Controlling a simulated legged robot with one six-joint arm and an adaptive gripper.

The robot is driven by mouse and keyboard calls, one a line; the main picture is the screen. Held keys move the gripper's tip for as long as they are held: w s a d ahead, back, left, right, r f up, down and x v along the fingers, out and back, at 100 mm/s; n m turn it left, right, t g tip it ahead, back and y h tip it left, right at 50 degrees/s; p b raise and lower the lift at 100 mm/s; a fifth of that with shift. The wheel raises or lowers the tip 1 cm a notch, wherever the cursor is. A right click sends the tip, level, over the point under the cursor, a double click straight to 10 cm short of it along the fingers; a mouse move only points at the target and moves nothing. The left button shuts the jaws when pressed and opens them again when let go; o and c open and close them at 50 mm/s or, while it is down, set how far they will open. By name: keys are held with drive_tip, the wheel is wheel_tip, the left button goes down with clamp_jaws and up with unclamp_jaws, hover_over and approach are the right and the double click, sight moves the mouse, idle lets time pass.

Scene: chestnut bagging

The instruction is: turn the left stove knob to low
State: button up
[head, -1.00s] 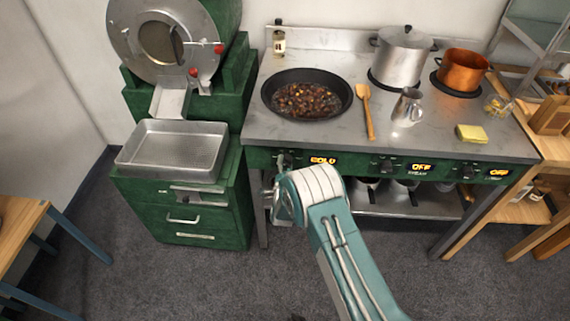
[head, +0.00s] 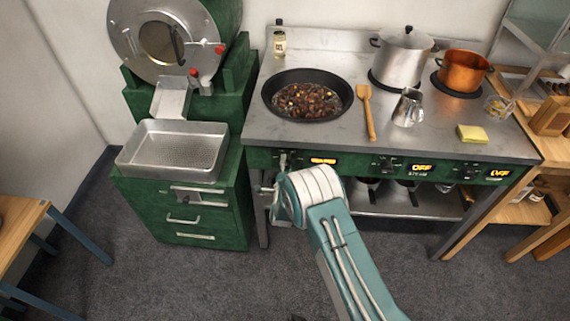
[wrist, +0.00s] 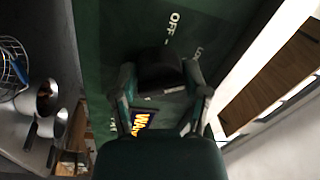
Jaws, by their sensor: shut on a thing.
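The left stove knob (wrist: 160,72) is a dark round knob on the green front panel in the wrist view. My gripper (wrist: 160,90) is shut on it, one finger at each side. White lettering reading OFF stands above the knob, and a partly hidden label starting with "LO" is to its right. An orange display (wrist: 141,120) beside it reads "WA", the rest hidden by my gripper. In the head view the left display (head: 323,160) glows but is too small to read. My arm hides most of the knob there.
A black pan of chestnuts (head: 307,95) sits on the stove's left burner. A green cabinet with a metal tray (head: 172,149) is left of the stove.

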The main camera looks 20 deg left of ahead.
drive_tip(key=o, duration=1.1)
drive_tip(key=shift+w+d+f, duration=0.1)
drive_tip(key=shift+d+f, duration=0.25)
drive_tip(key=shift+f, duration=0.05)
drive_tip(key=shift+r, duration=0.15)
drive_tip(key=shift+a, duration=0.15)
drive_tip(key=v, duration=1.2)
drive_tip(key=shift+o, duration=0.2)
